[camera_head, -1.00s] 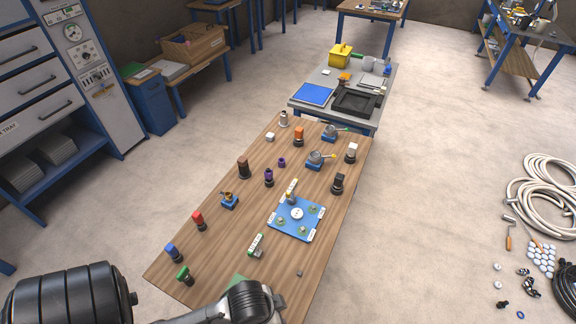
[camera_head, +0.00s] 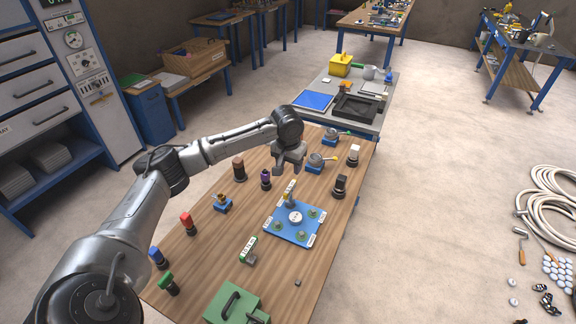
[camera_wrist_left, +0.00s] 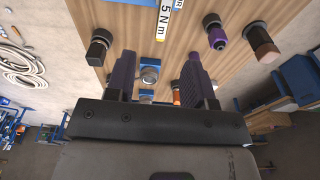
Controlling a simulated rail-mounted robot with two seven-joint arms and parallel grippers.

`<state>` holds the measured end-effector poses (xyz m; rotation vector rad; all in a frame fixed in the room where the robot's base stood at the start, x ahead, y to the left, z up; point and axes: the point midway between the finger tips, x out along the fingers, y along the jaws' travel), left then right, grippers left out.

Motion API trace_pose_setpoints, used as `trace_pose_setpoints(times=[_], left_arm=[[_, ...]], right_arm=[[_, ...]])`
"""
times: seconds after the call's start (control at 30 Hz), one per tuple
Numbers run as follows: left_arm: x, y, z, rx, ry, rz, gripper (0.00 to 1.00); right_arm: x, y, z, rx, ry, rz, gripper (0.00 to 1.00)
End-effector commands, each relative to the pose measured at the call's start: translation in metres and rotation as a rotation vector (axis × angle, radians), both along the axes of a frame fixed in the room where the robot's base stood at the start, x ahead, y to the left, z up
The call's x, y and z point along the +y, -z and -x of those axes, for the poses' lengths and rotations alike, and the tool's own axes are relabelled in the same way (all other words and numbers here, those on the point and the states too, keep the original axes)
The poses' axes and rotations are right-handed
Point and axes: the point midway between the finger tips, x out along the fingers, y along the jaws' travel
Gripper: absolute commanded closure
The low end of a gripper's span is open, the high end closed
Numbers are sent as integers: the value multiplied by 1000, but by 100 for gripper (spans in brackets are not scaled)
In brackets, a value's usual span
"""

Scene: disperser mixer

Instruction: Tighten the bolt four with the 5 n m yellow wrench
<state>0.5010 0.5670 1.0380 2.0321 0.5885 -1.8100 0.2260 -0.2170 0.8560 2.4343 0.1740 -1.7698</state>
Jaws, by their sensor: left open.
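My left gripper (camera_head: 289,172) is open and empty above the far middle of the wooden table, fingers pointing down. In the left wrist view its two dark purplish fingers (camera_wrist_left: 160,75) stand apart. The yellow wrench (camera_head: 291,189), with a white label, is at the back-left corner of the blue plate (camera_head: 271,233), apart from the gripper. In the left wrist view its "5 N m" label (camera_wrist_left: 165,20) shows at the top edge. The plate bears bolts (camera_head: 314,213) near its corners and a white round centre. I cannot read which is bolt four. My right gripper is not in view.
Near the gripper are a purple-capped part (camera_head: 265,179), a brown one (camera_head: 239,168), a black one (camera_head: 340,185) and a blue holder (camera_head: 315,167). A green-labelled wrench (camera_head: 249,249) and a green case (camera_head: 237,305) are nearer. The table's right front is mostly clear.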

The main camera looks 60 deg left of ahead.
Motion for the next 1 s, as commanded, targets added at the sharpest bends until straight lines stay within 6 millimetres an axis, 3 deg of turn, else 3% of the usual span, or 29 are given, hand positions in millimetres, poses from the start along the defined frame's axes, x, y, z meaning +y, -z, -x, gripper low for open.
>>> trace_pose_setpoints(times=[0.17,0.7,1.0], left_arm=[[11,2,0,-7,-36,8,51],[16,92,-9,-6,-34,8,51],[18,122,-12,-6,-33,8,51]], right_arm=[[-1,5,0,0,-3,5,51],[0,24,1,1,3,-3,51],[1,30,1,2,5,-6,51]])
